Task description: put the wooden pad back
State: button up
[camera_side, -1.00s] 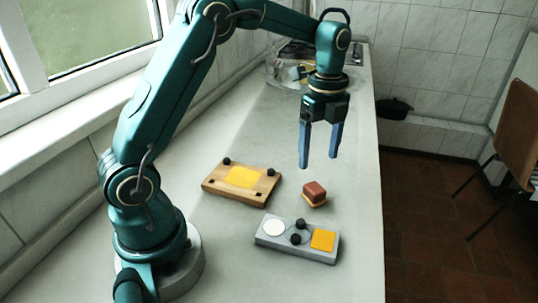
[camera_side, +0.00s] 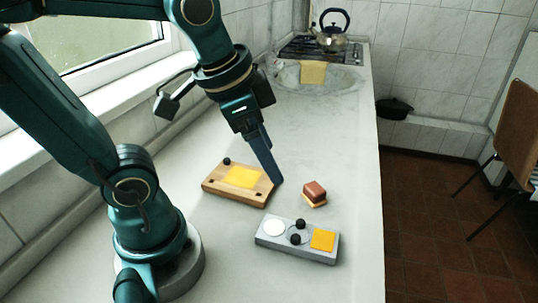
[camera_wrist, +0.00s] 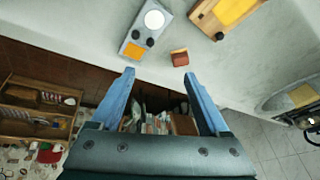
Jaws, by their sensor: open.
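A wooden board (camera_side: 217,190) with a yellow patch (camera_side: 243,177) lies flat on the counter, left of centre in the side view; it also shows at the top right of the wrist view (camera_wrist: 207,21). A small red-brown block (camera_side: 314,191) with a yellowish lower layer sits to its right; in the wrist view it (camera_wrist: 180,58) appears near the right fingertip. I cannot tell which of these is the wooden pad. My gripper (camera_wrist: 158,73) is open and empty. In the side view its fingers overlap the board's right end, hiding part of it; contact there cannot be told.
A grey block (camera_side: 263,242) with a white disc, black knobs and an orange-yellow square (camera_side: 322,240) lies in front of the board. A kettle (camera_side: 332,30), stove and sink with a yellow cloth (camera_side: 313,72) are at the back. The counter's right edge drops to the floor.

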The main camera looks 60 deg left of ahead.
jog(key=s+n, duration=0.1)
jog(key=s+f+n, duration=0.1)
jog(key=s+f+n+t, duration=0.1)
jog(key=shift+s+d+n, duration=0.15)
jog(key=shift+d+n, duration=0.15)
jog(key=shift+d, duration=0.05)
jog(key=o, duration=0.3)
jog(key=shift+o, duration=0.2)
jog(key=w+d+r+m+g, duration=0.4)
jog(key=w+m+g, duration=0.25)
jog(key=m, duration=0.25)
jog(key=shift+t, duration=0.45)
notch_tip(320, 180, down, 10)
jog(key=shift+w+r, duration=0.1)
